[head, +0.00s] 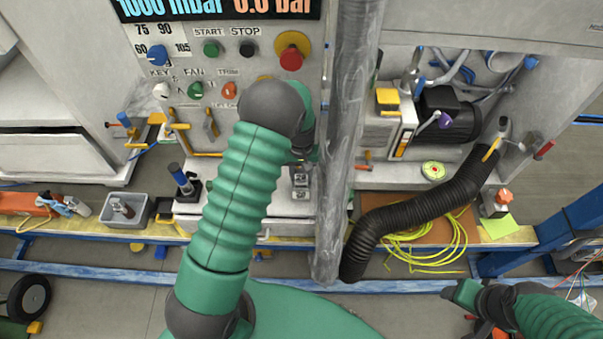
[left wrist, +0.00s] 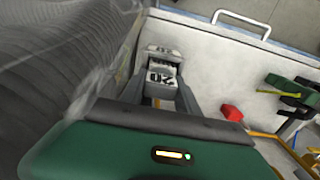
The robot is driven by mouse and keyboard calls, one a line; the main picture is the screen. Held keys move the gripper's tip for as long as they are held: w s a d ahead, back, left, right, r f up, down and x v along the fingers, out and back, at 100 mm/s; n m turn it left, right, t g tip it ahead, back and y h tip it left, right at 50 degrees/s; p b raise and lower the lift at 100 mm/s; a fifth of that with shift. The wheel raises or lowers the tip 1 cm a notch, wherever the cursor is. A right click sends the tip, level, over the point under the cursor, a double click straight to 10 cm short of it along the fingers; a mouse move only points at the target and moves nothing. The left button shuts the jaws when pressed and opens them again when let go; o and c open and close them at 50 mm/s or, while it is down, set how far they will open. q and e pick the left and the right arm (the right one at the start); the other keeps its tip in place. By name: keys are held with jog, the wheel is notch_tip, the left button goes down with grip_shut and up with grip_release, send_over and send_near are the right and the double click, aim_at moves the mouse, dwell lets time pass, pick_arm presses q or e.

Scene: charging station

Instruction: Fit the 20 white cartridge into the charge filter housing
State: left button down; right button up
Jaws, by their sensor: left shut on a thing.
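The white cartridge (left wrist: 161,76) marked 20 sits between the fingers of my left gripper (left wrist: 160,90) in the left wrist view. Just beyond it is a grey part (left wrist: 158,51) that also bears a 20 label, probably the filter housing; I cannot tell whether the two touch. In the head view my left gripper (head: 301,164) points down in front of the panel, partly hidden by my own arm. Small grey-white labelled pieces (head: 300,185) show below it. My right gripper (head: 464,294) is at the lower right, away from the station; its fingers are unclear.
A thick grey vertical pipe (head: 342,130) stands close to the right of my left gripper. A black corrugated hose (head: 420,208) curves beyond it. The control panel (head: 225,62) with knobs and buttons is behind. A grey bin (head: 124,209) stands on the left ledge.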

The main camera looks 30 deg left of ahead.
pick_arm(q)
jog(key=c, duration=0.9)
grip_release()
jog(key=shift+s+a, duration=0.1)
jog(key=shift+d+r, duration=0.1)
jog(key=shift+d, duration=0.1)
jog(key=shift+r, duration=0.15)
notch_tip(320, 180, up, 12)
jog(key=shift+f, duration=0.15)
jog(key=shift+a+f, duration=0.1)
